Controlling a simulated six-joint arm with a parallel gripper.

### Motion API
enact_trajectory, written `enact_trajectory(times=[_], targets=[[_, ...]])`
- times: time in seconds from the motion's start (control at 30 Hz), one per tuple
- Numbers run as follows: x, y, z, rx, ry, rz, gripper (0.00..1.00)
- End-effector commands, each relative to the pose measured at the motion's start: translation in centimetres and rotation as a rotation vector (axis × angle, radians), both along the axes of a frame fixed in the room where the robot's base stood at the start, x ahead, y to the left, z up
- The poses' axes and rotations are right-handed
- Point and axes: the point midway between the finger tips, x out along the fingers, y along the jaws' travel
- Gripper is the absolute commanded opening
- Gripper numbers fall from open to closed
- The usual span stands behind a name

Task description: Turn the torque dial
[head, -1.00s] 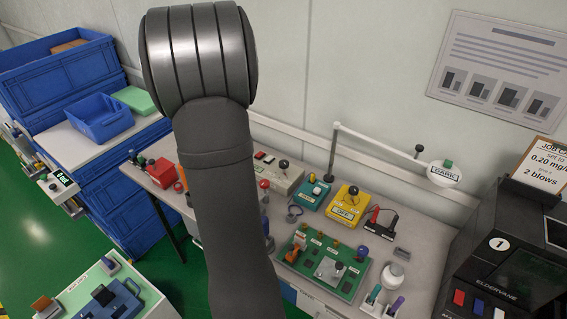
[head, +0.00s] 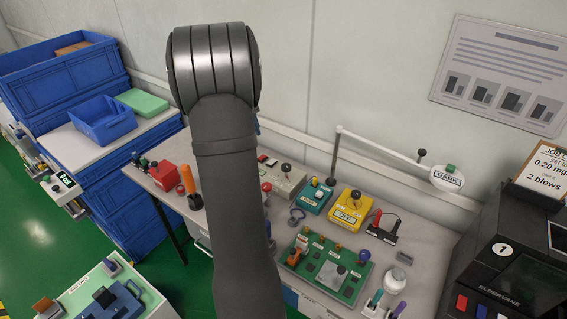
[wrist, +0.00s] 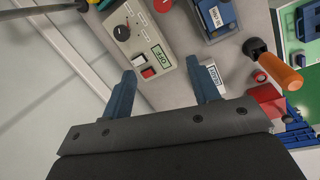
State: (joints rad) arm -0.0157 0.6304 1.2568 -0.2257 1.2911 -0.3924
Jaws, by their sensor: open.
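No readable marking says whether this is the torque dial. What looks like the same box (head: 290,184) stands right of my arm in the head view, its black knob (head: 286,169) on top. My gripper (wrist: 163,88) is open and empty, its two blue fingers apart at the box's near end; the dial lies beyond the left fingertip. My arm hides the gripper in the head view.
An orange-handled tool (wrist: 281,71) stands right of my gripper beside a red block (wrist: 266,100); the handle also shows in the head view (head: 187,178). A dark blue labelled device (wrist: 216,18) is beyond the right finger. A yellow switch box (head: 349,208) and green board (head: 325,268) lie farther right.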

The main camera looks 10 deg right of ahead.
Motion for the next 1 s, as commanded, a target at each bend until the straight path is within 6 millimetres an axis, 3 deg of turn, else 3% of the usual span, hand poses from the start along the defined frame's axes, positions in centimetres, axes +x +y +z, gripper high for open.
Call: enact_trajectory(times=[0.2,0.43,0.73,1.0], targets=[[1.9,-2.5,-0.1,-0.066,0.128,0.440,0.55],[3.3,-4.6,-0.1,-0.112,0.261,0.799,0.55],[3.7,-5.6,-0.8,-0.122,0.315,0.925,0.55],[3.4,-7.5,-5.5,-0.120,0.316,0.921,0.55]])
